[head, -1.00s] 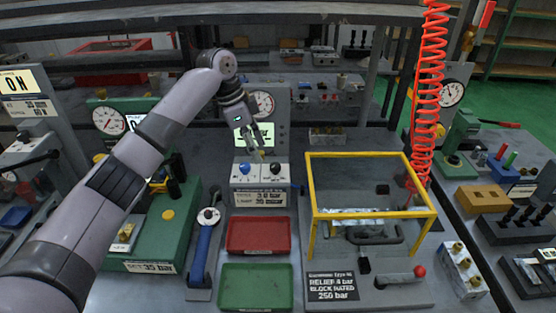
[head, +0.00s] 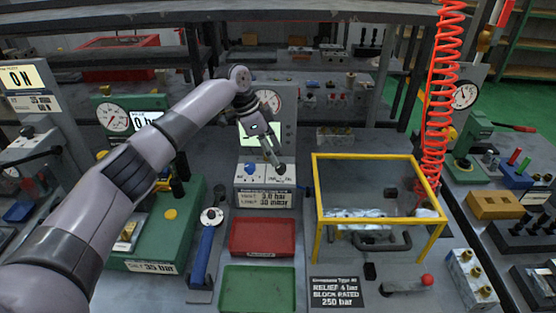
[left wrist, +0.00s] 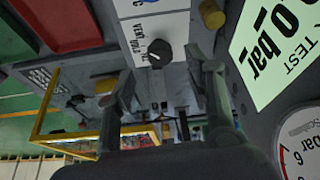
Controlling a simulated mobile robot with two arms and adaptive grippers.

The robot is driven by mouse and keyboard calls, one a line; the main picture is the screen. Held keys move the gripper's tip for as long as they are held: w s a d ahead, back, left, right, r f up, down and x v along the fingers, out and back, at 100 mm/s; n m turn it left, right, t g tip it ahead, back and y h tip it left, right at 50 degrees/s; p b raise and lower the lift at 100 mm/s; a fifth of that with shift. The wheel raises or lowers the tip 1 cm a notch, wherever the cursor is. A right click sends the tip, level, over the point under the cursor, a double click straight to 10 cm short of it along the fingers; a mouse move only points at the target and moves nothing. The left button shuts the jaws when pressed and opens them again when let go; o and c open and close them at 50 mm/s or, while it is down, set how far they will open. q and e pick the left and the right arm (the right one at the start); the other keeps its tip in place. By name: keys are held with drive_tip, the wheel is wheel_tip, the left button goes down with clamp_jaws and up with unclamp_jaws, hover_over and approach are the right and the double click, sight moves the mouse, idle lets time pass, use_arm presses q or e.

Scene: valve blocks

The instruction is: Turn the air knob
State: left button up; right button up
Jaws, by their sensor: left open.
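A grey control box (head: 265,198) with a white top stands at mid-table. A blue knob (head: 251,169) is on its left plate and a dark knob (head: 280,168) on its right plate. In the left wrist view the dark knob (left wrist: 159,52) has a white pointer mark and sits on a white plate with partly readable lettering. My left gripper (head: 275,159) hangs just over the right plate, fingers pointing down. In the left wrist view my left gripper (left wrist: 160,78) is open, its fingers on either side of the knob's line, with nothing between them. My right gripper is out of view.
A pressure gauge (head: 270,100) and lit screen stand behind the box. A red tray (head: 262,252) and a green tray (head: 257,303) lie in front. A yellow-framed guard (head: 366,157) is to the right, with a red coiled hose (head: 437,110) beyond. A blue-handled lever (head: 204,255) is left.

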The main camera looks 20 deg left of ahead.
sight(281, 166)
use_arm(q)
drive_tip(key=shift+x, duration=2.25)
drive_tip(key=shift+c, duration=0.2)
